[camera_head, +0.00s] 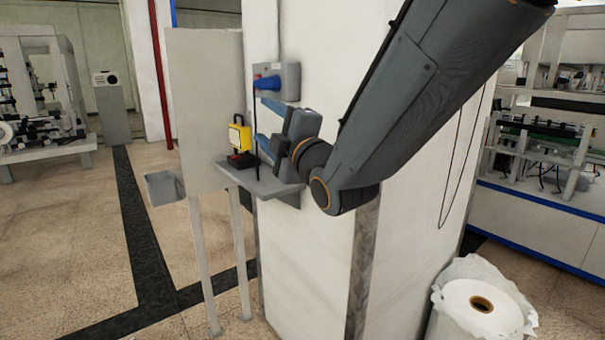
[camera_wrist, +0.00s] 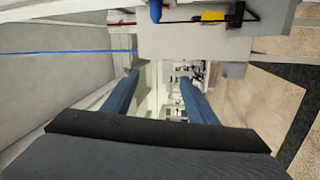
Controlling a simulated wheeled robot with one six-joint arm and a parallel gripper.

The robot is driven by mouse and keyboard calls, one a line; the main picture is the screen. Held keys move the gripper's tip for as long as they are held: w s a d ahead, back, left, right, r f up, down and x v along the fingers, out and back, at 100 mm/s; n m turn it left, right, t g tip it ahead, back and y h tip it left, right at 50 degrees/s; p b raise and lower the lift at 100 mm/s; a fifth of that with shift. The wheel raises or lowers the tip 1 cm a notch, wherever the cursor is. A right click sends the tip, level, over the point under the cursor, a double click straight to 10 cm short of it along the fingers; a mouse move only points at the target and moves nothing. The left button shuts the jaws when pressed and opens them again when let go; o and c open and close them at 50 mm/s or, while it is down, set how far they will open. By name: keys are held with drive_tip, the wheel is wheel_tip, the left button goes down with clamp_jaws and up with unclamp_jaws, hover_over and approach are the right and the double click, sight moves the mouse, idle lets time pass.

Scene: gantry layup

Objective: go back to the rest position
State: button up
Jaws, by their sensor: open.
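My gripper (camera_head: 263,123) is open, its two blue fingers spread in front of the white column, above a small grey shelf (camera_head: 262,185). Nothing shows between the fingers. In the wrist view the two fingers (camera_wrist: 159,77) are apart, with open space and distant machinery behind them. My arm reaches in from the upper right and hides part of the column.
On the shelf stands a yellow device (camera_head: 240,136) with a red and black item (camera_head: 241,159) beside it. Floor at left is clear.

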drive_tip(key=s+d+f+m+g+h, duration=0.1)
drive_tip(key=d+f+m+g+h, duration=0.3)
drive_tip(key=d+f+m, duration=0.5)
drive_tip(key=s+d+f+m+g+h, duration=0.1)
drive_tip(key=d+f+m+g+h, duration=0.25)
drive_tip(key=d+f, duration=0.65)
drive_tip(key=s+d+f+m+g+h, duration=0.1)
drive_tip(key=s+d+f+m+g, duration=0.3)
drive_tip(key=s+f, duration=0.3)
drive_tip(key=s+d+f+m+g+h, duration=0.2)
drive_tip(key=s+f+m+g, duration=0.3)
drive_tip(key=s, duration=0.8)
wheel_tip(320, 180, down, 3)
drive_tip(key=shift+s+d+r+m, duration=0.15)
drive_tip(key=shift+s+d+m, duration=0.25)
drive_tip(key=shift+d, duration=0.45)
